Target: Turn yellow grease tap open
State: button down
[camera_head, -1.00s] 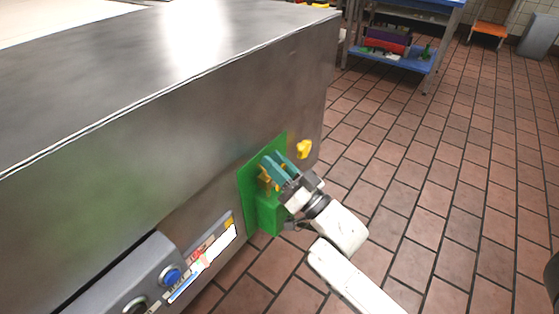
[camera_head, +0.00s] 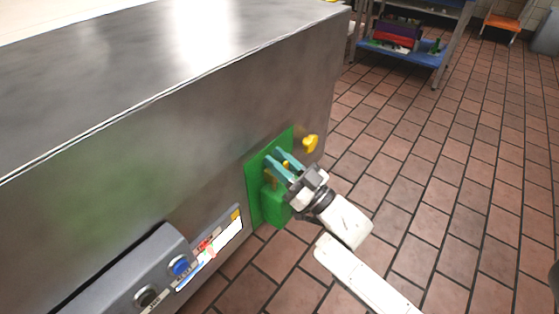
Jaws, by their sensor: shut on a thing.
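A bit of yellow also shows between the fingers. A separate yellow knob (camera_head: 310,143) is on the steel to the right of the panel, apart from my gripper.
The steel machine (camera_head: 150,100) fills the left side. A control box with a blue button (camera_head: 180,266) juts out at lower left. The tiled floor (camera_head: 430,180) to the right is clear. A blue-shelved rack (camera_head: 412,58) stands at the back.

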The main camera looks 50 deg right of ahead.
jog(key=c, duration=1)
grip_release()
jog(key=shift+f, duration=0.1)
jog(key=shift+c, duration=0.2)
jog(key=v, duration=1.1)
jog(key=shift+p, duration=0.4)
